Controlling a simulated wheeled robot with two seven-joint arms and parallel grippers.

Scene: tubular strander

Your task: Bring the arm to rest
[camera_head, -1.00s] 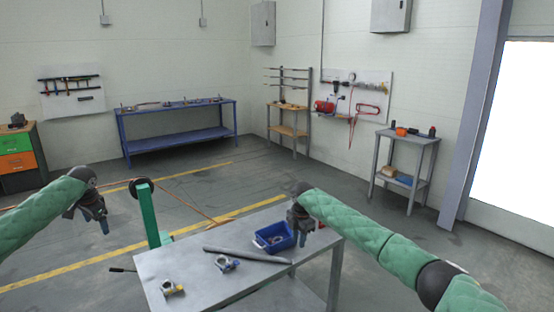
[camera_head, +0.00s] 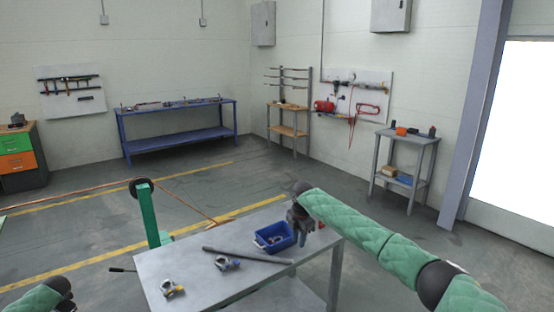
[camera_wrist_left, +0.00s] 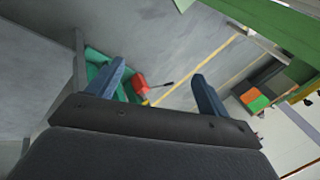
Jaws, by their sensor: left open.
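My left arm shows only at the bottom left corner of the head view, with its wrist low. The left gripper (camera_wrist_left: 160,85) shows in the left wrist view with its two blue fingers wide apart and nothing between them touching. My right gripper (camera_head: 300,225) hangs at the right end of the grey table (camera_head: 190,262), beside the blue bin (camera_head: 274,238). Whether its fingers are open or shut is too small to tell. The blue bin holds small parts that I cannot make out.
A grey bar (camera_head: 248,256), a clamp with blue parts (camera_head: 227,264) and a yellow-marked clamp (camera_head: 172,289) lie on the table. A green post (camera_head: 148,214) stands behind its left end. Open floor lies left of the table. A blue bench (camera_head: 180,122) stands at the back wall.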

